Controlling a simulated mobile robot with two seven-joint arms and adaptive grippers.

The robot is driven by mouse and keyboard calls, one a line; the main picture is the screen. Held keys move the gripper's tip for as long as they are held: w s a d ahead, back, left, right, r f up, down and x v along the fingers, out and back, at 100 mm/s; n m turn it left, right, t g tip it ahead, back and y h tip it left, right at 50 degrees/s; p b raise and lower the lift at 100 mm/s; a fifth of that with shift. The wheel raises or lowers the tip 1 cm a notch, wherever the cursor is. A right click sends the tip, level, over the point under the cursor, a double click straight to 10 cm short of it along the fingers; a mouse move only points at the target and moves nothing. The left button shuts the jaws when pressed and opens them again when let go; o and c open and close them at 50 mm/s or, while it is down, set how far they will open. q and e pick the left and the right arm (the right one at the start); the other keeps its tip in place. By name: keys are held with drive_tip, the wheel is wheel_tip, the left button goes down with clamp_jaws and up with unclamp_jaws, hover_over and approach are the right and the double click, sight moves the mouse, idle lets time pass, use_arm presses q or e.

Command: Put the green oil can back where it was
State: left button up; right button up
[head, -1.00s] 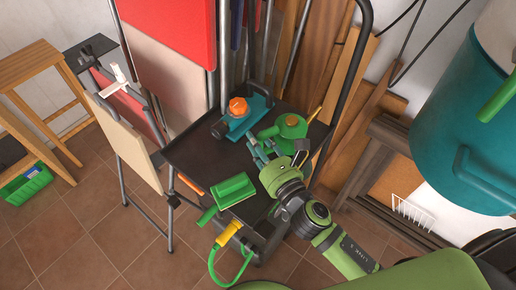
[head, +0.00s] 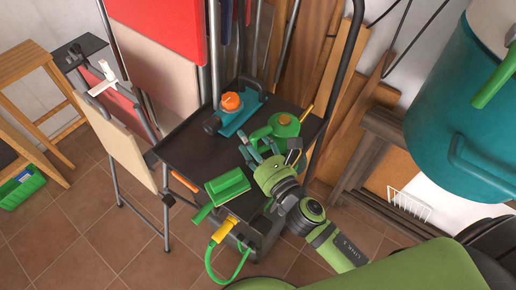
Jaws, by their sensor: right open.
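The green oil can (head: 285,125) stands upright on the black cart top (head: 190,147), near its right edge, with its short spout pointing left. My right gripper (head: 250,150) is at the near left side of the can, its teal fingers spread open. The wrist hides part of the cart behind it. I cannot tell whether a finger touches the can. My left gripper is out of view.
A teal and orange tool (head: 232,105) lies behind the gripper on the cart. A green brush-like block (head: 227,187) lies at the front. The cart's black post (head: 340,85) rises at right. A teal boiler (head: 460,120) stands at far right.

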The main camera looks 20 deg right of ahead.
drive_tip(key=shift+s, duration=0.35)
drive_tip(key=b+v, duration=0.4)
drive_tip(key=v, duration=0.6)
drive_tip(key=shift+s, duration=0.1)
drive_tip(key=shift+s+d+r+b, duration=0.2)
drive_tip(key=shift+s+b, duration=0.1)
drive_tip(key=shift+s, duration=0.3)
